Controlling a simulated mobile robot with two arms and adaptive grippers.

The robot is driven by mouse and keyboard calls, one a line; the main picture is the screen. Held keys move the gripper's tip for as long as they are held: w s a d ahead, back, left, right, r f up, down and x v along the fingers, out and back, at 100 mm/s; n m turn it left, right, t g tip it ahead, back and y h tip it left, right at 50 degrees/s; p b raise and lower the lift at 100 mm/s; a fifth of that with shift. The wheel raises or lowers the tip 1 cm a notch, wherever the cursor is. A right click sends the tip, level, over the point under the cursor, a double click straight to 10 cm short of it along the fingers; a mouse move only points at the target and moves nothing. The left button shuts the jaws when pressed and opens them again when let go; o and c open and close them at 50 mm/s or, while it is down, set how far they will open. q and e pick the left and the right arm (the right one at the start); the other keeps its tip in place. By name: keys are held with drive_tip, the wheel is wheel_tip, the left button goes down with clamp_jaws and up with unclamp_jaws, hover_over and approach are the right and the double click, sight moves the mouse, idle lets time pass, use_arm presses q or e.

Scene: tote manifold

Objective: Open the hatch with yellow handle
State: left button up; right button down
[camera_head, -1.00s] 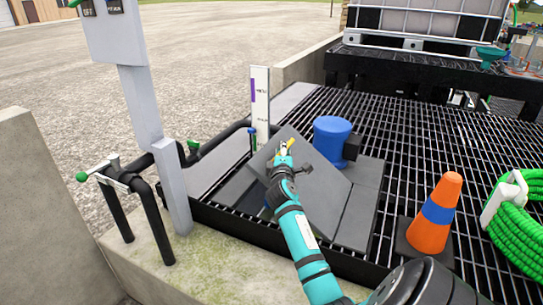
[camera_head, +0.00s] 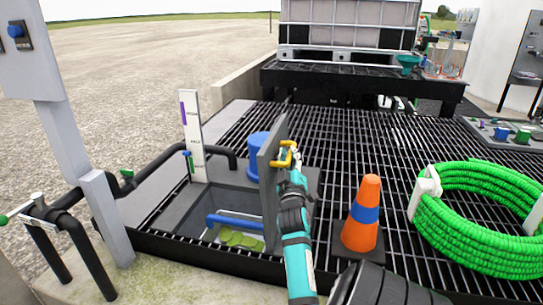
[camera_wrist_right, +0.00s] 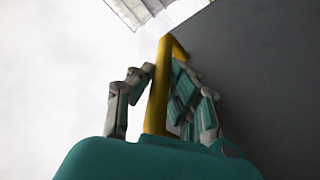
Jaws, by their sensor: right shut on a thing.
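The grey hatch (camera_head: 268,184) stands about upright, on edge to the head view, at the right side of its opening. Its yellow handle (camera_head: 284,151) sits near the top of the panel. My right gripper (camera_head: 289,158) is shut on the handle. In the right wrist view the handle (camera_wrist_right: 158,95) runs between the fingers (camera_wrist_right: 160,100), beside the dark hatch face (camera_wrist_right: 255,70). The opening (camera_head: 195,216) shows a blue pipe (camera_head: 235,220) and green round shapes (camera_head: 240,239) below. My left gripper is not in view.
A blue cylinder (camera_head: 257,146) stands behind the hatch. An orange cone (camera_head: 361,222) is right of my arm, with a green coiled hose (camera_head: 480,225) beyond. A white gauge post (camera_head: 193,140) and black pipes stand left. Grating (camera_head: 350,145) lies clear behind.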

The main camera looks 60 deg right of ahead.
drive_tip(key=shift+s+d+f+m+g+h, duration=0.2)
drive_tip(key=shift+s+m, duration=0.3)
drive_tip(key=shift+s, duration=0.4)
drive_tip(key=shift+s+d+f+m+g+h, duration=0.15)
drive_tip(key=shift+s+d+m, duration=0.3)
drive_tip(key=shift+s, duration=0.45)
drive_tip(key=shift+s+d+f+m+g+h, duration=0.15)
drive_tip(key=shift+s+m, duration=0.4)
drive_tip(key=shift+s, duration=0.35)
drive_tip(key=c, duration=1.3)
unclamp_jaws()
drive_tip(key=v, duration=0.7)
drive_tip(key=shift+s+a+f, duration=0.1)
drive_tip(key=shift+a, duration=0.15)
